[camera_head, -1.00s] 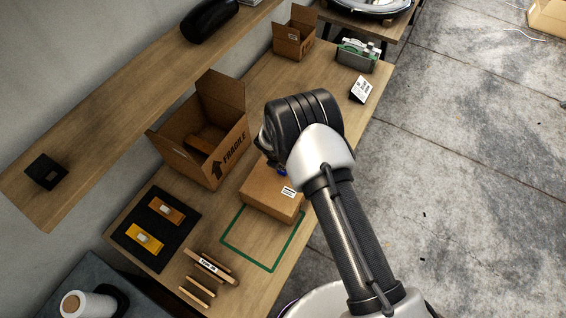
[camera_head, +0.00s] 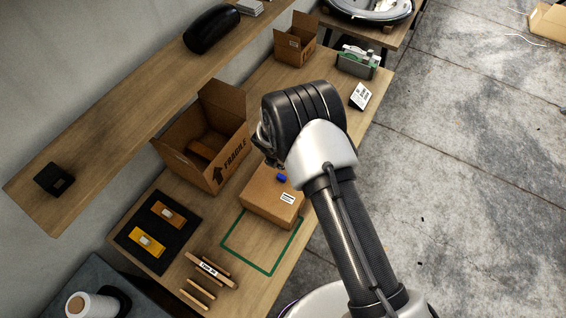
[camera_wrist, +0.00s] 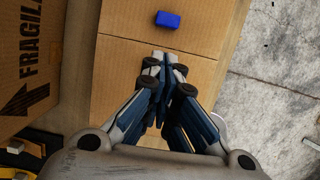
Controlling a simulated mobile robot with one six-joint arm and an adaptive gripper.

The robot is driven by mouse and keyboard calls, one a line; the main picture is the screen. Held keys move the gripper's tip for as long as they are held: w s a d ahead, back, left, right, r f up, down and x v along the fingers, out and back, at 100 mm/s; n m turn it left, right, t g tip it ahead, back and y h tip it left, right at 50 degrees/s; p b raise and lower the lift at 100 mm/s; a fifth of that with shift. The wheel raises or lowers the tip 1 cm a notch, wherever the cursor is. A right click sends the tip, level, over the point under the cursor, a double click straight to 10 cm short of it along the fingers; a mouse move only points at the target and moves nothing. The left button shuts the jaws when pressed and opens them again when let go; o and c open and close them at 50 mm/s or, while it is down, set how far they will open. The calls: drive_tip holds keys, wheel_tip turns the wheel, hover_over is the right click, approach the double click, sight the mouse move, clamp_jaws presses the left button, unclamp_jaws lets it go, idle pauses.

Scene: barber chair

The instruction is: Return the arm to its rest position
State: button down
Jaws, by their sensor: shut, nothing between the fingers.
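My arm reaches up over the right edge of the workbench in the head view, and its upper links hide most of the gripper there. In the wrist view my gripper (camera_wrist: 165,62) is shut and empty, its fingertips together above a closed cardboard box (camera_wrist: 120,65). That box (camera_head: 271,196) sits on the bench at the back edge of a green outlined rectangle (camera_head: 271,271). A small blue block (camera_wrist: 167,19) lies on top of the box, just ahead of my fingertips and apart from them. The blue block also shows in the head view (camera_head: 282,178).
An open FRAGILE carton (camera_head: 226,160) stands close to the left of the box. A wooden shelf (camera_head: 120,150) overhangs the wall side. A black mat (camera_head: 135,238) with yellow items and a wooden rack (camera_head: 208,268) lie nearer.

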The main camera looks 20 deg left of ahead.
drive_tip(key=w+r, duration=0.6)
drive_tip(key=w, duration=0.1)
drive_tip(key=shift+d+r, duration=0.2)
drive_tip(key=shift+r, duration=0.2)
drive_tip(key=shift+r, duration=0.1)
drive_tip(key=s+d+r+m+b, duration=0.3)
drive_tip(key=d+r+m+b, duration=0.5)
drive_tip(key=d+r+m, duration=1.1)
drive_tip(key=s+d+r+m+t+b, duration=0.1)
drive_tip(key=s+d+r+m+b, duration=0.2)
drive_tip(key=s+d+m, duration=0.45)
drive_tip(key=s+d+r+m+b, duration=0.2)
drive_tip(key=s+d+m+b, duration=0.2)
drive_tip(key=s+d, duration=0.6)
drive_tip(key=s+f+m+b, duration=0.2)
drive_tip(key=s+m, duration=0.3)
drive_tip(key=s, duration=0.4)
drive_tip(key=shift+d+f, duration=0.3)
drive_tip(key=shift+f, duration=0.5)
drive_tip(key=shift+s, duration=0.1)
